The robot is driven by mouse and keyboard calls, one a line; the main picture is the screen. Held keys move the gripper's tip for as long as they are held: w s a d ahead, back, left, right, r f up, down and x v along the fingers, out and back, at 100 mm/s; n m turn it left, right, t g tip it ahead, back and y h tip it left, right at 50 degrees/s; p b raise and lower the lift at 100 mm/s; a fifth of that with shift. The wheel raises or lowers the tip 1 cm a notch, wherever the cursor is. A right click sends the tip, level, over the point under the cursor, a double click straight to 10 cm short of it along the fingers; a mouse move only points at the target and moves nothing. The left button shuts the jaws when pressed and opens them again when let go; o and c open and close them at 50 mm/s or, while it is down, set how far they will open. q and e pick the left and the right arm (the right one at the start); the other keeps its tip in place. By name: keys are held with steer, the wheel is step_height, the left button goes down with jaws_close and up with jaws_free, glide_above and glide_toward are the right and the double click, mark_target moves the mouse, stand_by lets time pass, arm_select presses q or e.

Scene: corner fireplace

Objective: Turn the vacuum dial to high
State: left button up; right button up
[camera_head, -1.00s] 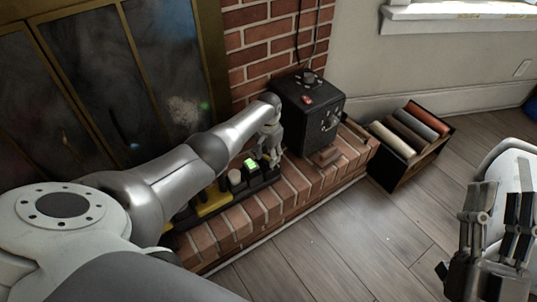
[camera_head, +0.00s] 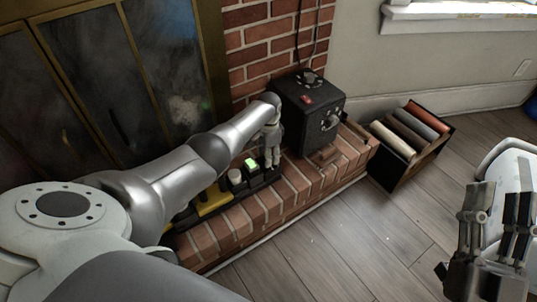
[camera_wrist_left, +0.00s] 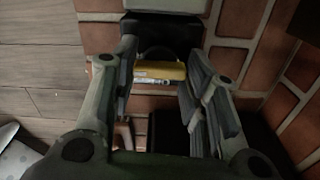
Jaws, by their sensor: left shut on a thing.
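The black box (camera_head: 300,103) stands on the brick ledge. It has a round dial (camera_head: 332,119) on its front face, a knob (camera_head: 311,79) on top and a red switch (camera_head: 306,99). I cannot read the dial's setting. My left gripper (camera_head: 271,160) points down just left of the box, over the black tray, apart from the dial. In the left wrist view its fingers (camera_wrist_left: 158,80) are on both sides of a yellow thing with a label (camera_wrist_left: 160,71), shut on it. My right gripper (camera_head: 501,192) is open and empty at the lower right, far from the box.
The black tray (camera_head: 262,182) on the ledge holds a yellow tool, a white-topped item and a green-lit item. A black rack (camera_head: 397,177) with several coloured rolls stands on the floor right of the ledge. The wooden floor (camera_head: 340,235) in front is clear.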

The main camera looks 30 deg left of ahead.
arm_select(q)
steer(key=o, duration=0.8)
step_height(320, 180, up, 12)
stand_by(0.4)
stand_by(0.4)
